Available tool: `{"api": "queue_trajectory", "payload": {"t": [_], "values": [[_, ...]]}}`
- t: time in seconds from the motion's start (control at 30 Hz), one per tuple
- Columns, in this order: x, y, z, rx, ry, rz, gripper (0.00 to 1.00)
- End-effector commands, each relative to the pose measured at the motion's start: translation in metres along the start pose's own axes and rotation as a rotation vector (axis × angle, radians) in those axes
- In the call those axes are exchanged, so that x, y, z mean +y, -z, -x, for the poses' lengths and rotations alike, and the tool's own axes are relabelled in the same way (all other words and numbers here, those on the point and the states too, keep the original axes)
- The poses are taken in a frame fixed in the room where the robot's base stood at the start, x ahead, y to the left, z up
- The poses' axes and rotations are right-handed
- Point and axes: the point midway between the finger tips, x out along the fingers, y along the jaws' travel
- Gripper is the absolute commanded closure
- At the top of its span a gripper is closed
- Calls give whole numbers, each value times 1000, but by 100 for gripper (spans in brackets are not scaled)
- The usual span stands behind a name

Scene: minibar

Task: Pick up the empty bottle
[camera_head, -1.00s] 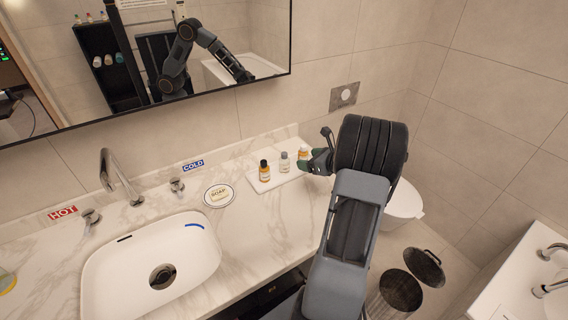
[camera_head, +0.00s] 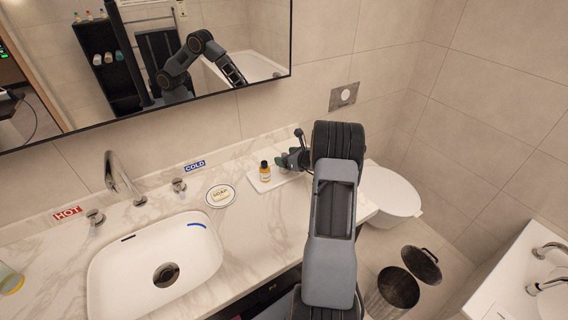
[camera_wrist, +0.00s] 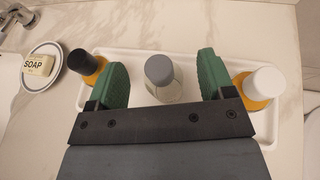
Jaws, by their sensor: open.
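A clear, empty-looking bottle with a grey cap (camera_wrist: 160,72) stands upright on a white tray (camera_wrist: 212,50) in the wrist view. My gripper (camera_wrist: 163,75) is open, with one green finger on each side of this bottle and a gap on both sides. An amber bottle with a black cap (camera_wrist: 88,66) stands just left of the left finger. An amber bottle with a white cap (camera_wrist: 262,88) stands just right of the right finger. In the head view my gripper (camera_head: 291,158) hides the clear bottle, and the black-capped bottle (camera_head: 265,171) shows to its left.
A round soap dish (camera_head: 233,199) with a bar of soap (camera_head: 220,194) lies left of the tray. The sink (camera_head: 110,276), its faucet (camera_head: 122,178) and the wall mirror (camera_head: 250,40) are further left and behind. A toilet (camera_head: 392,192) is to the right.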

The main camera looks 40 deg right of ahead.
Motion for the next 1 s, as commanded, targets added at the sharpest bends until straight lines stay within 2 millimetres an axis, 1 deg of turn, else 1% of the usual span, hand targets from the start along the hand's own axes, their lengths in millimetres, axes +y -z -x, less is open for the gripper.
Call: {"api": "queue_trajectory", "payload": {"t": [0.03, 0.13, 0.37, 0.47, 0.9, 0.93, 1.0], "values": [[0, 0, -4, 1, -1, -1, 25], [0, 0, -9, 1, 1, 0, 25], [0, 1, -10, 1, 1, 0, 25], [0, 1, -10, 1, 1, 0, 32], [0, 1, -10, 1, 1, 0, 74], [0, 1, -10, 1, 1, 0, 77], [0, 1, -10, 1, 1, 0, 77]]}}
